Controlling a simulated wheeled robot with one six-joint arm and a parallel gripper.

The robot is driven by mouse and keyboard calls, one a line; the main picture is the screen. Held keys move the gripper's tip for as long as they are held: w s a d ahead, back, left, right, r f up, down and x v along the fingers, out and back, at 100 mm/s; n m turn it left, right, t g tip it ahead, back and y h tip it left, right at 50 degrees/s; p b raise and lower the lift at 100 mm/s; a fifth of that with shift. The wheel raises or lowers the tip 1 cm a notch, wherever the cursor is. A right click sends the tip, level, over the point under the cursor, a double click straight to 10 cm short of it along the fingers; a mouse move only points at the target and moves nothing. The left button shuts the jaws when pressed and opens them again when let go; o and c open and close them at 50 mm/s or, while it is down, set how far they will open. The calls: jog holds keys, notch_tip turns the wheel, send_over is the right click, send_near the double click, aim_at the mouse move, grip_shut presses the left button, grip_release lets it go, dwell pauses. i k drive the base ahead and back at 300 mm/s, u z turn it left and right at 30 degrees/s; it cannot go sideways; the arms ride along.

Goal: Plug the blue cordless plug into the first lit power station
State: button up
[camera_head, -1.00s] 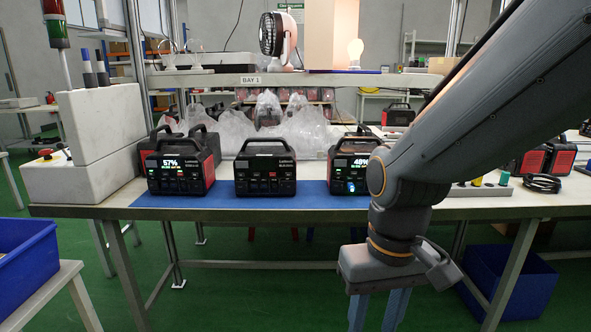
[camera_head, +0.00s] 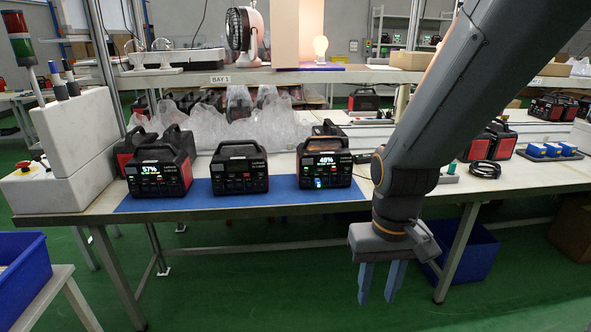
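Three black-and-red power stations stand on a blue mat (camera_head: 200,204). The left station (camera_head: 155,188) has a lit screen reading 57%. The middle station (camera_head: 238,186) has a dark screen. The right station (camera_head: 325,180) is lit and seems to read 48%; a small blue spot glows low on its front, and I cannot tell whether it is a plug or a light. My gripper (camera_head: 381,283) points down in front of the table, right of the stations, with its two blue fingers apart and nothing visible between them. No blue cordless plug is clearly identifiable.
A white box with a red button (camera_head: 24,164) stands at the left end. A blue bin (camera_head: 25,272) is at lower left.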

aim_at(305, 182)
jog(key=k, duration=0.45)
jog(key=z, duration=1.55)
jog(key=i, duration=1)
jog(key=u, duration=1.65)
